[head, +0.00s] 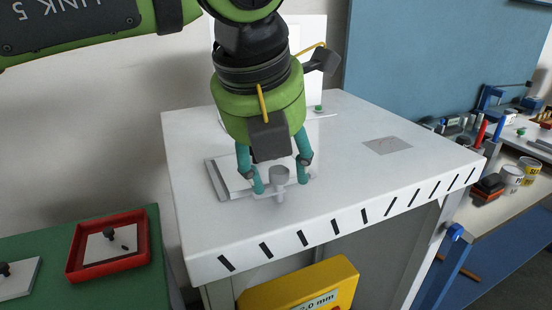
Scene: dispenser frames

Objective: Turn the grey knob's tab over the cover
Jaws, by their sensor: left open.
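The grey knob (280,173) stands on the white cabinet top (350,200), near its front left part. A narrow tab shows below the knob's round head and points toward the front. My left gripper (281,185) reaches down from above, open, with one teal finger on each side of the knob. I cannot tell whether the fingers touch it. A flat grey-white plate (218,180), which may be the cover, lies behind and left of the knob, partly hidden by the gripper. My right gripper is not in view.
A red tray (72,262) with a plate sits on the green surface (150,285) at lower left. A yellow box (300,290) is below the cabinet's front edge. A grey square (387,146) marks the otherwise clear right part of the top. A cluttered bench (530,195) stands at right.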

